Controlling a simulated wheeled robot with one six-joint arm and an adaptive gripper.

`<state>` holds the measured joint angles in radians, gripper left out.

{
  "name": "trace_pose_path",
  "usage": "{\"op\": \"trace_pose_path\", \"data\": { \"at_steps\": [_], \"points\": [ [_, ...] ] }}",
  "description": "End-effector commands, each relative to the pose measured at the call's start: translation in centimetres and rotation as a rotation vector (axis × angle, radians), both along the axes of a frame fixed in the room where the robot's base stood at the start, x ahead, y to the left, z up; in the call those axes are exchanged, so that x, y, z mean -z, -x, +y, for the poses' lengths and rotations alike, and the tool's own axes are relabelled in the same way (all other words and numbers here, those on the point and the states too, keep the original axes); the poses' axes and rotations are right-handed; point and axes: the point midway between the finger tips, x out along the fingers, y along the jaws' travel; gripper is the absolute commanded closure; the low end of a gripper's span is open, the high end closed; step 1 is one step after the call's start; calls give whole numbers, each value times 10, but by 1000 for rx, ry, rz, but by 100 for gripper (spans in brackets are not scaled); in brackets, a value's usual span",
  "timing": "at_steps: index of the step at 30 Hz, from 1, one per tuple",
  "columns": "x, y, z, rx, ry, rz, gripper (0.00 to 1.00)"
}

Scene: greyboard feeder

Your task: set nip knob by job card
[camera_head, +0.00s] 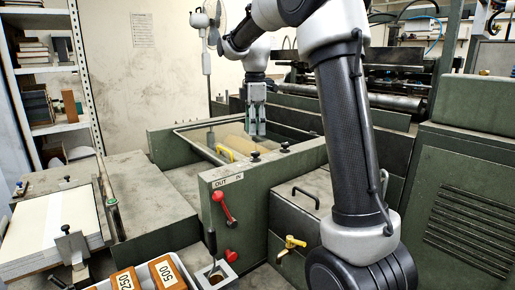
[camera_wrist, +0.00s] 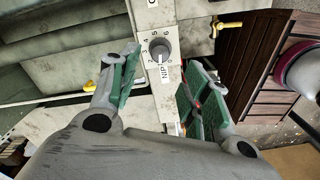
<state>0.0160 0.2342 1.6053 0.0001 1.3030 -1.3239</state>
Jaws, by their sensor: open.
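In the wrist view a round grey nip knob (camera_wrist: 159,49) sits on a pale panel strip, with numerals around it and a NIP label (camera_wrist: 164,74) beside it. Its pointer setting is too small to read surely. My gripper (camera_wrist: 162,58) is open, with one green-padded finger to each side of the knob in the picture and nothing between them. I cannot tell how far the fingertips are from the knob. In the head view my gripper (camera_head: 255,134) points down over the green feeder; the knob cannot be made out there. A paper sheet (camera_head: 142,30) hangs on the back wall, its text unreadable.
A red lever (camera_head: 224,208) sits below an OUT/IN label on the feeder's front panel. A yellow valve handle (camera_head: 290,246) is to its right. A board stack (camera_head: 50,230) lies at left. Blocks marked 250 (camera_head: 126,281) and 500 (camera_head: 166,273) sit in front.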

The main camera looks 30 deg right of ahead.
Motion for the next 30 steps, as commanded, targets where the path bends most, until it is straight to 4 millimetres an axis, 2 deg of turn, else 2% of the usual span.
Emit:
{"op": "trace_pose_path", "data": {
  "at_steps": [5,9,15,19,26,30],
  "points": [
    [18,1,0,-23,0,3,53],
    [44,1,0,-22,0,4,53],
    [70,1,0,-21,0,1,53],
    [77,1,0,-20,0,1,53],
    [78,0,0,-20,0,-1,53],
    [78,0,0,-20,0,-1,76]
  ]
}}
